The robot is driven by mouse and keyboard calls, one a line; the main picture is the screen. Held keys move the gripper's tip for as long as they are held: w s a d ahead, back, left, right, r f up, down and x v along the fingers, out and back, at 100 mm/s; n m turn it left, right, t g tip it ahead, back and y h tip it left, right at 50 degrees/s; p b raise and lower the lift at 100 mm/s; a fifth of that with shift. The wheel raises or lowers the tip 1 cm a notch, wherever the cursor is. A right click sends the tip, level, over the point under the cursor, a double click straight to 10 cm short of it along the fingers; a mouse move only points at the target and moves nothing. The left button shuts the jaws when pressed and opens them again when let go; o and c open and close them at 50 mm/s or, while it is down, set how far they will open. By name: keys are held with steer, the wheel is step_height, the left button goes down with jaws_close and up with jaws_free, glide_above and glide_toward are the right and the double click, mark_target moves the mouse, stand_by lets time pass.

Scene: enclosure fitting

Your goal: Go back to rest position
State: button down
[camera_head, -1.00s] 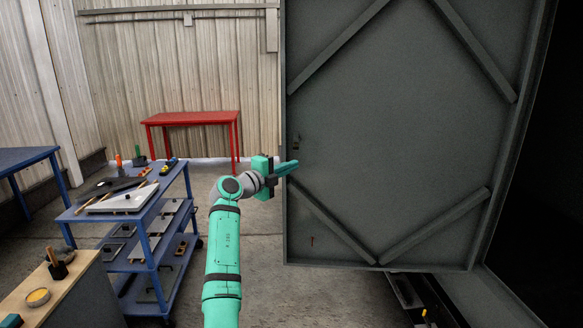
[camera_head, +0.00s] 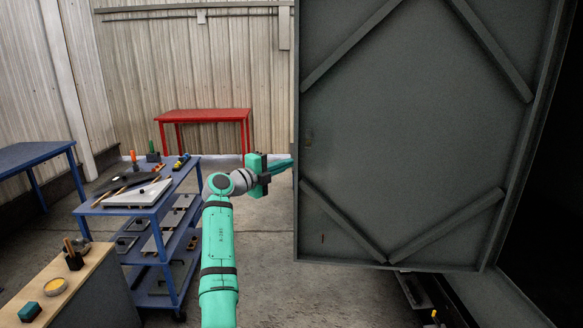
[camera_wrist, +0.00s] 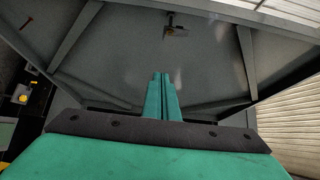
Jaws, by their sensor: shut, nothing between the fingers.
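My gripper (camera_head: 282,166) is at the end of my extended green arm, near the left edge of the large grey enclosure door (camera_head: 400,130). The fingers are together with nothing between them. In the wrist view my gripper (camera_wrist: 161,78) points at the ribbed inner face of the door (camera_wrist: 205,65). A small latch-like fitting (camera_wrist: 176,31) shows on that face beyond the fingertips. In the head view I cannot tell whether the fingertips touch the door edge.
A blue cart (camera_head: 150,212) with tools stands left of my arm. A wooden-topped bench (camera_head: 92,268) is at the lower left. A red table (camera_head: 203,115) stands by the back wall, and a blue table (camera_head: 30,154) at far left. Bare floor lies behind my arm.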

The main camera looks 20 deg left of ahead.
steer(key=a, duration=0.5)
steer(key=s+d+f+n+g+y, duration=0.15)
steer(key=d+f+n, duration=0.3)
steer(key=f, duration=1.25)
steer(key=d+f+n+y, duration=0.2)
steer(key=d+f+n, duration=0.3)
steer(key=f, duration=1.3)
steer(key=s+d+f+n+y, duration=0.2)
steer(key=s+d+f, duration=0.5)
steer(key=s+f, duration=0.3)
steer(key=s+d+f+n+y, duration=0.1)
steer(key=s+d+f+n, duration=0.2)
steer(key=s+d+f, duration=0.65)
steer(key=s+d+f+n+g+y, duration=0.1)
steer(key=s+d+f+n, duration=0.2)
steer(key=s, duration=1)
steer(key=s+d+f+n+y, duration=0.15)
steer(key=s+d+f, duration=0.25)
steer(key=s, duration=0.9)
steer(key=s+d+r+n+h, duration=0.1)
steer(key=s+d+r, duration=0.1)
steer(key=s+r, duration=0.8)
steer(key=s+d+r+n+t+h, duration=0.1)
steer(key=s+d+r+n, duration=0.1)
steer(key=s+r, duration=0.8)
steer(key=s, duration=0.4)
steer(key=shift+d+r+n, duration=0.3)
steer(key=shift+d, duration=0.1)
